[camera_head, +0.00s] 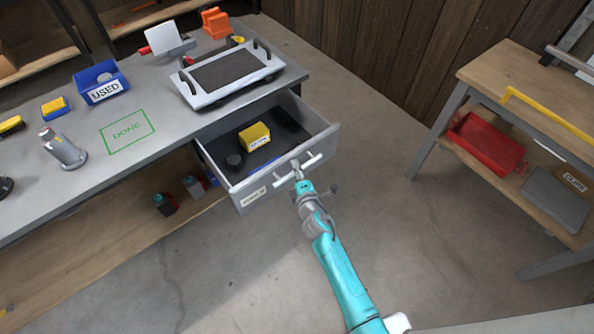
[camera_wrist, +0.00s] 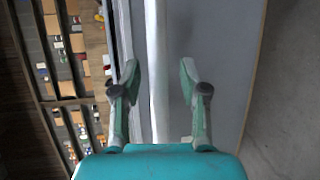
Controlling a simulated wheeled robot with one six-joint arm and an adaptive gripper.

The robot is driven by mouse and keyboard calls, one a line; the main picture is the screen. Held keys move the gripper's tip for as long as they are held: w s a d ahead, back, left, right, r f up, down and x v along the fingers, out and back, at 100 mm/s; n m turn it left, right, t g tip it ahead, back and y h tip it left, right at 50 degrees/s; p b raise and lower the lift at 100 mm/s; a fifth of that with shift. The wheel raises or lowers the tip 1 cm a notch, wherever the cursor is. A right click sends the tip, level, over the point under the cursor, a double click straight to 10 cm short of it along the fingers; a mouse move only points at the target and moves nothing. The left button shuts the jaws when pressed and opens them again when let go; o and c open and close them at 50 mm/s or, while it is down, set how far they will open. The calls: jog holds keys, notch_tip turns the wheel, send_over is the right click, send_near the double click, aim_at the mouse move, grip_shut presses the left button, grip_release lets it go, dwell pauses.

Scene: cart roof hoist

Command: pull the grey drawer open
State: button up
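The grey drawer (camera_head: 247,192) under the workbench stands pulled out, with its dark inside showing. My gripper (camera_head: 297,172) is at the handle, in front of the drawer. In the wrist view a white bar (camera_wrist: 156,80), which looks like the handle, runs between the two fingers of my gripper (camera_wrist: 159,75). The fingers are apart, with a gap on both sides of the bar. Depth between fingertips and bar is hard to tell.
The workbench top (camera_head: 180,150) holds a tray (camera_head: 228,75), a blue USED bin (camera_head: 99,82) and a grey cylinder (camera_head: 64,148). A wooden shelf unit (camera_head: 520,80) with a red bin (camera_head: 487,143) stands at right. The floor (camera_head: 420,230) between them is clear.

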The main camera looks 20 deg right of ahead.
jog(key=s+a+r, duration=0.1)
jog(key=s+r, duration=0.1)
jog(key=s, duration=0.9)
jog(key=shift+s, duration=0.4)
jog(key=shift+s+a, duration=0.1)
